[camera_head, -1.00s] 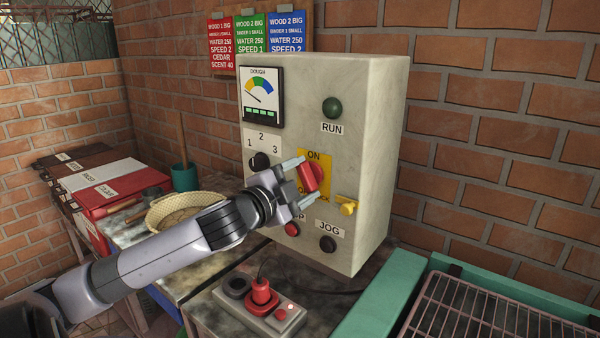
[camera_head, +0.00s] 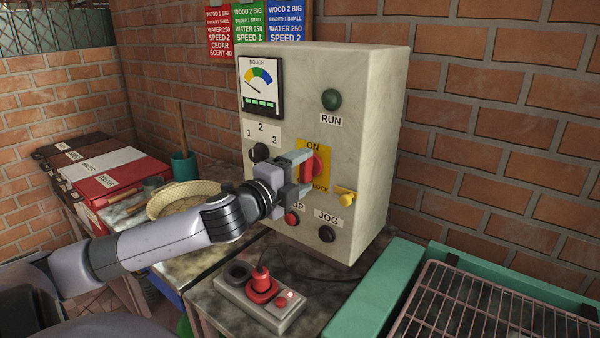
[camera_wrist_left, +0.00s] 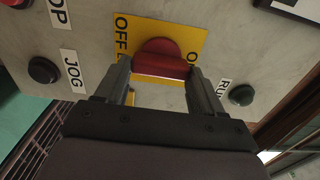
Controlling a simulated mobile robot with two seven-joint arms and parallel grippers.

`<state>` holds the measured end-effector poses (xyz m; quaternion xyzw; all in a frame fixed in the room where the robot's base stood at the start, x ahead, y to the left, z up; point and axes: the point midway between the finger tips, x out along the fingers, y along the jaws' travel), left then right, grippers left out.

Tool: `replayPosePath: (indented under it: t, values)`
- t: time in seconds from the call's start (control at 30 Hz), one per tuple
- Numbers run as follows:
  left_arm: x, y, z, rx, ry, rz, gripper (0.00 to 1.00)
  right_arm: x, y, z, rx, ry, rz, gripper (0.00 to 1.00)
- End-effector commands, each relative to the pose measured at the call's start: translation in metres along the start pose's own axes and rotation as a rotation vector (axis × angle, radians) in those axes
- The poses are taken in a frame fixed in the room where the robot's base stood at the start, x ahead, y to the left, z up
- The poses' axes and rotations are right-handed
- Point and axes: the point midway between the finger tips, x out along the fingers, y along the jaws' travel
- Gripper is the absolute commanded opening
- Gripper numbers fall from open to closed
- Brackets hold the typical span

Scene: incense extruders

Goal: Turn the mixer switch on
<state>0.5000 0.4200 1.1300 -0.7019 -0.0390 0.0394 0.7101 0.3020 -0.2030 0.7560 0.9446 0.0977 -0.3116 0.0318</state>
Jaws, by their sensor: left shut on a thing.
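The mixer switch is a red rotary knob (camera_head: 319,164) on a yellow plate marked ON at the top, on the front of the grey control box (camera_head: 378,130). My left gripper (camera_head: 306,166) is at the knob with its fingers on either side, shut on it. The wrist view shows the red knob (camera_wrist_left: 160,62) between the two fingers (camera_wrist_left: 160,82), with OFF lettering to its left and ON lettering partly hidden to its right. The fingers cover part of the knob and plate in the head view. I cannot tell exactly which mark the knob points to. My right gripper is not in view.
A yellow lock piece (camera_head: 346,197) sticks out right of the plate. A green RUN lamp (camera_head: 331,99), black selector (camera_head: 259,152), red button (camera_head: 291,218) and black JOG button (camera_head: 327,234) surround the switch. A power strip (camera_head: 262,300) lies below; a woven basket (camera_head: 183,197) stands left.

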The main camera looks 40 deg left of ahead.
Motion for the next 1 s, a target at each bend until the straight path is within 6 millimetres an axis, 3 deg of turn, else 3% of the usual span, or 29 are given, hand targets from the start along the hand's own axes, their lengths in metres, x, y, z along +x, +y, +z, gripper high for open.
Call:
replayPosePath:
  t: [0.33, 0.37, 0.4, 0.43, 0.77, 1.0]
  values:
    - [0.0, 0.001, 0.0, 0.009, 0.0, 0.001, 0.38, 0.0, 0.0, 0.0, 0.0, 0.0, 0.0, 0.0]
    - [0.0, 0.001, 0.0, 0.009, 0.0, 0.001, 0.74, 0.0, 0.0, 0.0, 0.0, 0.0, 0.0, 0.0]
    - [0.0, 0.001, 0.0, 0.008, 0.0, 0.001, 0.88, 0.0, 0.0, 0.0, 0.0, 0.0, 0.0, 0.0]
    - [0.0, 0.001, 0.0, 0.008, 0.0, 0.001, 0.94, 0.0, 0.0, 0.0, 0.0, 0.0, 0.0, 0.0]
    - [-0.001, 0.0, 0.0, 0.005, 0.0, 0.001, 0.94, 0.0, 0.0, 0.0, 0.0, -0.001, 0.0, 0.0]
    - [-0.013, 0.002, 0.0, 0.003, 0.001, 0.003, 0.94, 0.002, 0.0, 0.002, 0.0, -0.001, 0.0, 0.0]
